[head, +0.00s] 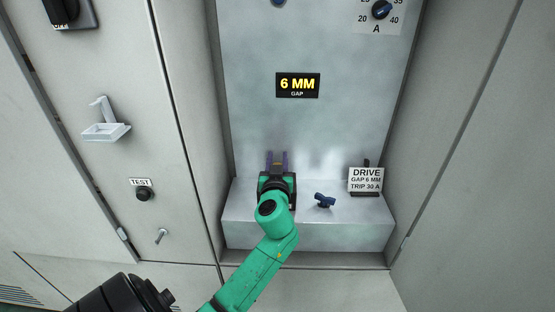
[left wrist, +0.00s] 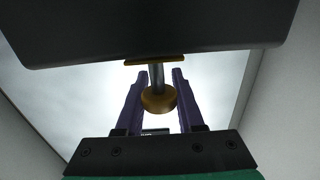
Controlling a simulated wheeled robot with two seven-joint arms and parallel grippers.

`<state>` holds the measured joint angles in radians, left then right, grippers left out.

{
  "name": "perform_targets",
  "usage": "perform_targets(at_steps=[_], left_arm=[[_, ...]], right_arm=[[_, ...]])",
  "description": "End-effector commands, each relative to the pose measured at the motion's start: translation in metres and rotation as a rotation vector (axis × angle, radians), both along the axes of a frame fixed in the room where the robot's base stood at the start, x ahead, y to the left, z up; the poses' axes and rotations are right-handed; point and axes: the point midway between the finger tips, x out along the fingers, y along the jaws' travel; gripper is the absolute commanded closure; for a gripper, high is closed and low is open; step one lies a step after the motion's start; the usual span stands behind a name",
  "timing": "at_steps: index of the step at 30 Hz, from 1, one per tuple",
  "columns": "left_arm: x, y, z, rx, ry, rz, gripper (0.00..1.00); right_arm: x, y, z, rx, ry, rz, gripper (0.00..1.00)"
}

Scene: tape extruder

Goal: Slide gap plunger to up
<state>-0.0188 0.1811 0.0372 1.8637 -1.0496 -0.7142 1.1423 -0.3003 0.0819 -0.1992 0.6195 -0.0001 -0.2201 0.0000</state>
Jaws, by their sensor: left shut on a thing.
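The gap plunger (left wrist: 158,98) shows in the left wrist view as a brass-coloured knob on a short steel shaft below a brass plate. My left gripper (head: 276,156) has its purple fingers on either side of it and is shut on the knob. In the head view the plunger is hidden by my gripper, which is above the ledge (head: 240,213) in front of the grey back panel. The gap display (head: 298,85) on that panel reads 6 MM. My right gripper is not in view.
A placard (head: 366,180) reads DRIVE, GAP 6 MM, TRIP 30 A. Cabinet walls close in on both sides. A dial (head: 381,9) is at upper right; a TEST button (head: 143,194) is at left.

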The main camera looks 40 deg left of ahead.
Motion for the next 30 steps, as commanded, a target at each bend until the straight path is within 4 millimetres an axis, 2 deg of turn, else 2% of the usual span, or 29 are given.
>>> perform_targets(at_steps=[16, 17, 18, 19, 30], left_arm=[[0.000, 0.000, 0.012, 0.002, -0.003, 0.000, 1.00], [0.000, 0.000, 0.012, 0.002, -0.003, 0.000, 0.52], [0.000, 0.000, 0.012, 0.002, -0.003, 0.000, 0.36], [0.000, 0.000, 0.012, 0.002, -0.003, 0.000, 0.32], [-0.004, -0.004, 0.009, 0.000, 0.000, -0.002, 0.32]], right_arm=[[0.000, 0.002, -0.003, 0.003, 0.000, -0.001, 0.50], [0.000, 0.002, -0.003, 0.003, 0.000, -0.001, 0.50], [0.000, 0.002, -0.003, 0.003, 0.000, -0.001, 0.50], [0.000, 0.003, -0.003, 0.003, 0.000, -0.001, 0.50], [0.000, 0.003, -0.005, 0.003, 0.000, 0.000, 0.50]])
